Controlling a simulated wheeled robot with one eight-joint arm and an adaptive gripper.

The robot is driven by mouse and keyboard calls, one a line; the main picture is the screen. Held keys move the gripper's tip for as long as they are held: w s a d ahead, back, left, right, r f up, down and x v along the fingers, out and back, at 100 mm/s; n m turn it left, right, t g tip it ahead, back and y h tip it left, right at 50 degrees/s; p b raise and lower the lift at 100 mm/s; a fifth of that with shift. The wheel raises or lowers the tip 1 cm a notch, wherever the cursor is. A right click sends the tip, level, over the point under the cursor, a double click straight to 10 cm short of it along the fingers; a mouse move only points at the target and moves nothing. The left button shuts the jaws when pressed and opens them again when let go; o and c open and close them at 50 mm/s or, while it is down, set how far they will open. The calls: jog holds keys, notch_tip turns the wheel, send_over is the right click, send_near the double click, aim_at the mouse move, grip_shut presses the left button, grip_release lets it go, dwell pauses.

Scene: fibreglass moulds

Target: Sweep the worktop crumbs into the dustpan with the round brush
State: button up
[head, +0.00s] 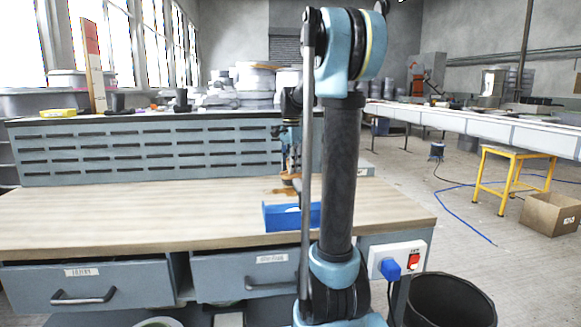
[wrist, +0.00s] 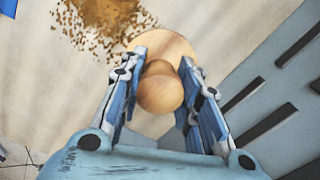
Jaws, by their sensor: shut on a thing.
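My gripper (wrist: 160,66) is shut on the round brush (wrist: 160,95), whose pale wooden knob sits between the blue fingers. Its wider round wooden top shows beyond the knob, and its bristles are hidden. A patch of brown crumbs (wrist: 104,22) lies on the worktop just beyond the brush in the wrist view. In the head view the blue dustpan (head: 290,217) rests near the worktop's front edge, partly hidden by my arm. The crumbs (head: 280,191) lie just behind it, and my gripper (head: 291,158) is above and behind them. A blue corner shows at the wrist view's upper left.
The wooden worktop (head: 130,215) is clear to the left. A grey slotted panel (head: 150,152) rises along its back. Drawers (head: 85,285) are below. A socket box with a blue plug (head: 390,268) and a black bin (head: 450,300) stand at the right.

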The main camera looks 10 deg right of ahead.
jog(key=shift+s, duration=0.1)
jog(key=shift+s+f, duration=0.15)
jog(key=shift+s, duration=6.7)
notch_tip(320, 180, up, 7)
